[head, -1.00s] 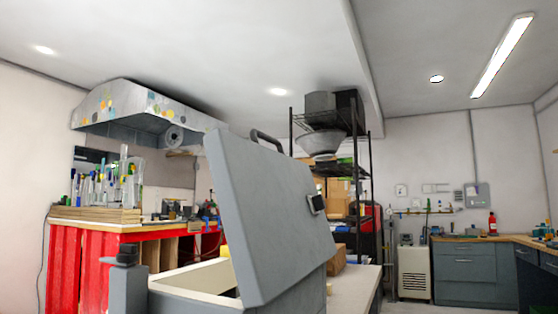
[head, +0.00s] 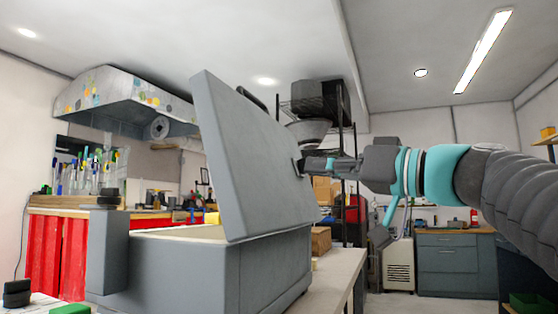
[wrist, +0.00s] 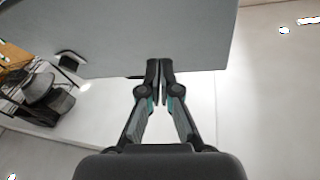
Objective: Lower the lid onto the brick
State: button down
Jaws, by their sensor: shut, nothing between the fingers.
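The big grey lid (head: 250,165) stands raised and tilted over the grey box (head: 270,270) in the head view. A pale rim (head: 180,233) shows along the box's top. A small yellow block (head: 212,218) shows at the rim beside the lid; I cannot tell whether it is the brick. My gripper (head: 306,166) is at the lid's right-hand face, near its small dark fitting. In the wrist view my gripper (wrist: 160,70) is shut and empty, its tips close against the lid (wrist: 150,35). Actual contact is unclear.
A grey post (head: 107,250) stands left of the box. A pale bench top (head: 335,270) runs to its right. A black shelf rack with cardboard boxes (head: 325,190) stands behind. A red-fronted bench (head: 60,245) with tools is at the back left.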

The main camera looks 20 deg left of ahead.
notch_tip(320, 180, up, 9)
jog(key=s+n+g+y+b, duration=0.1)
jog(key=s+n+g+y, duration=0.1)
jog(key=n+g+y, duration=0.25)
jog(key=n+p, duration=0.1)
jog(key=p, duration=0.3)
send_near(228, 93)
notch_tip(228, 93, up, 4)
jog(key=a, duration=0.3)
jog(key=a+f, duration=0.1)
jog(key=shift+w+a+f, duration=0.1)
jog(key=shift+a, duration=0.3)
jog(key=shift+a+f, duration=0.15)
jog(key=shift+a, duration=0.25)
jog(key=shift+w, duration=0.1)
